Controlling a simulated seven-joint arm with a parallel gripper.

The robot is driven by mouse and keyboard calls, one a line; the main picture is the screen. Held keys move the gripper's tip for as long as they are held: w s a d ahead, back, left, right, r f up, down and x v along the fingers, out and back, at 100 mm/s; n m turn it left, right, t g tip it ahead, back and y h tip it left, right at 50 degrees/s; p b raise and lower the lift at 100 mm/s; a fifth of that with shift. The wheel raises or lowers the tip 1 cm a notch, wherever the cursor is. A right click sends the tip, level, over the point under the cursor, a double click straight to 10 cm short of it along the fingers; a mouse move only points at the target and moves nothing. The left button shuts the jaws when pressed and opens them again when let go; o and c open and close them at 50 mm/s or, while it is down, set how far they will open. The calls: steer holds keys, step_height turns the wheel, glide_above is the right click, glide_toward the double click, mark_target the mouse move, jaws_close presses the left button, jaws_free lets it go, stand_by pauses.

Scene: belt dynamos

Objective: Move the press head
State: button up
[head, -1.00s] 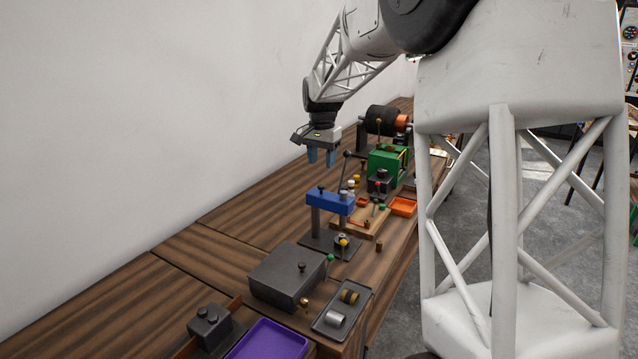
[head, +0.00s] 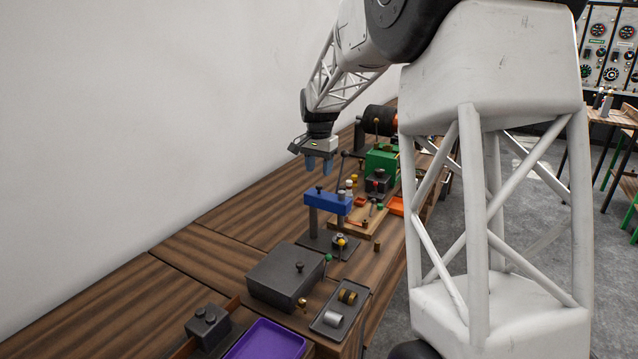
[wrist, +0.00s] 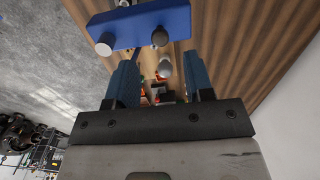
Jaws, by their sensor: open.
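The press stands on the bench with a blue head (head: 327,201) on a dark upright post (head: 313,220) above a dark base plate (head: 328,246). A black knob sits on top of the head, and a lever with a dark ball end rises behind it. My gripper (head: 319,164) is open and empty, its two blue fingers pointing down above and behind the press. In the wrist view the blue head (wrist: 143,26) lies across the top, beyond the open fingertips of my gripper (wrist: 160,78). No contact with the head shows.
A dark lidded box (head: 285,276), a tray with small cylinders (head: 339,309) and a purple tray (head: 268,340) stand nearer. A green machine (head: 381,166) and an orange tray (head: 397,205) stand beyond the press. The bench left of the press is bare wood.

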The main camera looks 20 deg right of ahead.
mark_target(319, 185)
steer(key=shift+f, duration=2.6)
jaws_close()
